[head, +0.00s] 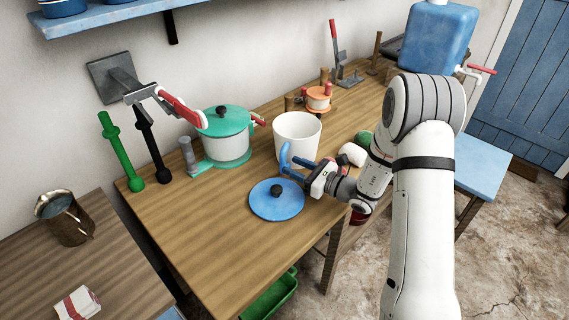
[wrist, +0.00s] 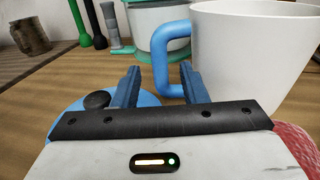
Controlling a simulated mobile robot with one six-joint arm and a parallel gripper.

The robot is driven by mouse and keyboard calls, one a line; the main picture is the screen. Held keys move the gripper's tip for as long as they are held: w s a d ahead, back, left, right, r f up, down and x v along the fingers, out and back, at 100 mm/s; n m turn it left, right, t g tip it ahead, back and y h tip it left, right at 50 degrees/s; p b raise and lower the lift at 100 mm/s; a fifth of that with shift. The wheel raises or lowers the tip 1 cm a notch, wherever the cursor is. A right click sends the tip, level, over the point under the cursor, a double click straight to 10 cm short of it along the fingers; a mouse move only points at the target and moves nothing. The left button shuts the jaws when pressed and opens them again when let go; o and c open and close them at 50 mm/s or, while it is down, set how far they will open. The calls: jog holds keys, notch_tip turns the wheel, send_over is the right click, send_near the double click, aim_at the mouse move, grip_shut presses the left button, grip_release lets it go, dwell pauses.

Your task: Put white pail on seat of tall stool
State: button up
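The white pail (head: 297,135) stands upright on the wooden table, its blue handle (head: 285,158) towards my gripper. My gripper (head: 292,168) is at the handle, low over the table. In the wrist view, its two fingers (wrist: 161,88) are spread apart, with the blue handle (wrist: 158,62) between or just beyond them; contact cannot be told. The white pail (wrist: 258,45) fills the upper right there. A light-blue stool seat (head: 486,168) on wooden legs stands right of the table, partly hidden by my arm; it looks like the tall stool.
A blue lid (head: 275,200) with a black knob lies beside my gripper. A green-lidded pot (head: 226,130) stands left of the pail, an orange spool (head: 318,98) behind it. A blue tank (head: 437,38) is at the back right. The table's front left is clear.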

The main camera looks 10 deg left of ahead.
jog(key=v, duration=0.7)
jog(key=shift+d+b, duration=0.1)
jog(key=shift+b, duration=0.2)
jog(key=s+a+r+n+g+h, duration=0.1)
jog(key=s+r+n+g+h, duration=0.15)
jog(key=s+n+g, duration=0.45)
jog(key=s+a+r+n+g+h, duration=0.15)
jog(key=s+r+n, duration=0.3)
jog(key=s, duration=0.45)
jog(key=s+d+r+n+t+h, duration=0.2)
jog(key=s+d+r+n+h, duration=0.2)
jog(key=s+d+n+h, duration=0.5)
jog(key=d+n+h, duration=0.2)
jog(key=d, duration=0.3)
jog(key=shift+s+d+h, duration=0.2)
jog(key=shift+d+h, duration=0.2)
jog(key=shift+d+r+n+t, duration=0.1)
jog(key=shift+d+n+t, duration=0.1)
jog(key=shift+n+t, duration=0.15)
jog(key=shift+c, duration=0.3)
